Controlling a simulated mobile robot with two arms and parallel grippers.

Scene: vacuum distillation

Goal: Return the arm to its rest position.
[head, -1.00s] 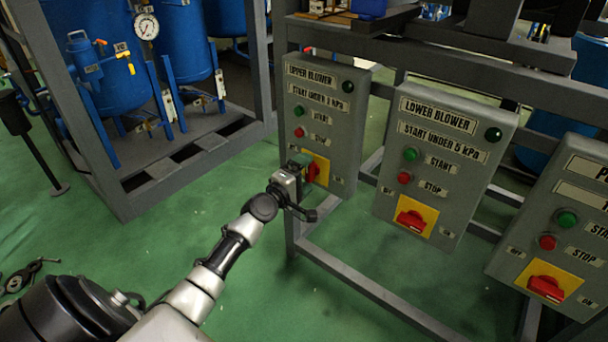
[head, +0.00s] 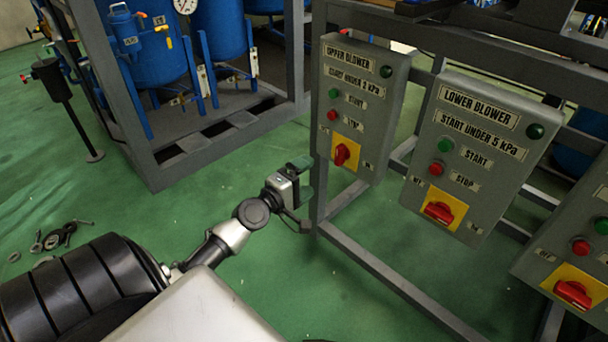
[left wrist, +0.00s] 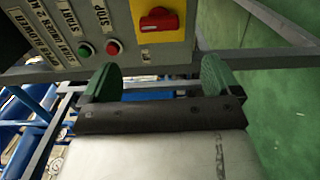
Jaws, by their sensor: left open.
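My left gripper (head: 303,178) is open and empty in the head view, just left of the upper blower box (head: 357,105) and apart from it. In the left wrist view its two green fingers (left wrist: 160,82) stand apart with nothing between them. The upper blower box has a green button, a red button and a red rotary switch (head: 341,154) on a yellow plate. The same red switch (left wrist: 158,20) shows above the fingers in the left wrist view. My right gripper is not in view.
The lower blower box (head: 470,150) and a third, partly cut-off box (head: 572,235) stand to the right on a grey frame (head: 385,275). Blue tanks (head: 150,60) stand in a rack at the back left. Small metal parts (head: 60,236) lie on the green floor, which is otherwise open at left.

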